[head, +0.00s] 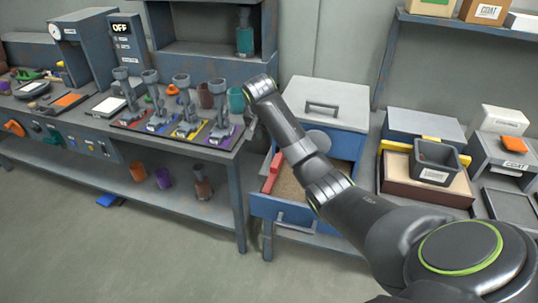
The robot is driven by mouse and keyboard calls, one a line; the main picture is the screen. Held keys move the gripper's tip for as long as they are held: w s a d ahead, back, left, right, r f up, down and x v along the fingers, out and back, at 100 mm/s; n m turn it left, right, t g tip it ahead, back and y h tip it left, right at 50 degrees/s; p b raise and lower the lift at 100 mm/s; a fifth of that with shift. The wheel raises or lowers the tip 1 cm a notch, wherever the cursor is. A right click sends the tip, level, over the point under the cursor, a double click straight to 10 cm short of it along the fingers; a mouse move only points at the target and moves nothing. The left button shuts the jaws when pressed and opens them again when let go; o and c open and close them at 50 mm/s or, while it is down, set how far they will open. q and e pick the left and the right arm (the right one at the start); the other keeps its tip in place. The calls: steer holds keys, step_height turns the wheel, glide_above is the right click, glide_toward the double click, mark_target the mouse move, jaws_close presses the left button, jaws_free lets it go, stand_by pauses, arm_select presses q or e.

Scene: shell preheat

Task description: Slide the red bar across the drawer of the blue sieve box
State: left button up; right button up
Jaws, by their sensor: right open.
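The blue sieve box (333,103) stands right of the middle, with a pale grey top and a handle. Its blue drawer (270,208) is pulled out toward me and holds brown grainy material. The red bar (272,172) lies along the left side of the drawer, lengthwise rather than across it. My right arm comes in from the lower right, passes over the drawer and hides part of it. My right gripper (250,126) hangs up and left of the red bar, open, apart from the bar and small in view. My left gripper is out of view.
Several metal tools stand on coloured mats (188,130) on the bench just left of my right gripper. A dark grey bin (436,162) sits in a brown tray (425,191) to the right. A teal cup (236,100) is close behind the gripper.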

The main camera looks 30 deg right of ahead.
steer(key=s+f, duration=0.1)
steer(key=f, duration=0.1)
glide_above(276, 161)
steer(key=s+a, duration=0.2)
steer(key=f, duration=0.8)
steer(key=shift+w+d, duration=0.15)
steer(key=shift+w, duration=0.05)
steer(key=x, duration=0.4)
steer(key=shift+w, duration=0.1)
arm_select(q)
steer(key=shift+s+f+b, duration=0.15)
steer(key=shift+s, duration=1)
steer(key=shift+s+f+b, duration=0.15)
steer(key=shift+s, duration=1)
arm_select(e)
steer(key=shift+w+d+f, duration=0.2)
steer(key=shift+f, duration=0.45)
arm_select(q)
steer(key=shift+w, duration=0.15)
arm_select(e)
jaws_close()
